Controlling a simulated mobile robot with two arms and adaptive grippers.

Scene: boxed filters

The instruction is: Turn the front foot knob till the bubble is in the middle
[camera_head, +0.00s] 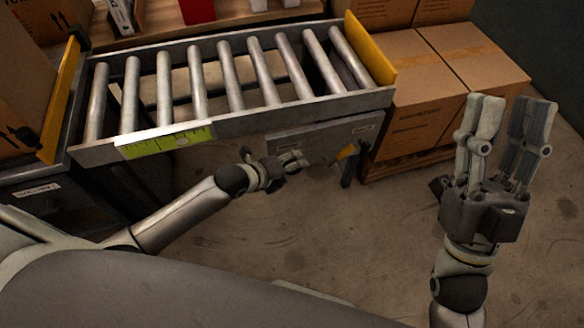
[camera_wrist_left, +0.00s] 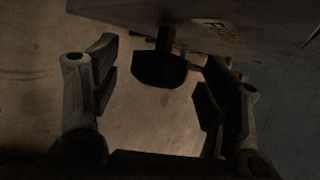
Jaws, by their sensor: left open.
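The roller conveyor (camera_head: 260,121) has a yellow-green level strip (camera_head: 150,147) on its front rail. A small pale mark shows right of the strip's middle, but the bubble is too small to make out. In the left wrist view a dark foot knob (camera_wrist_left: 159,70) hangs on a short stem below a plate with a partly readable label (camera_wrist_left: 212,27). My left gripper (camera_head: 292,160) is under the conveyor's front side. Its open fingers stand on either side of the knob, with gaps visible. My right gripper (camera_head: 513,100) is open, empty and raised at the right.
Cardboard boxes (camera_head: 415,100) on a pallet stand at the right. A dark cabinet (camera_head: 60,200) is at the left. The floor in front is clear.

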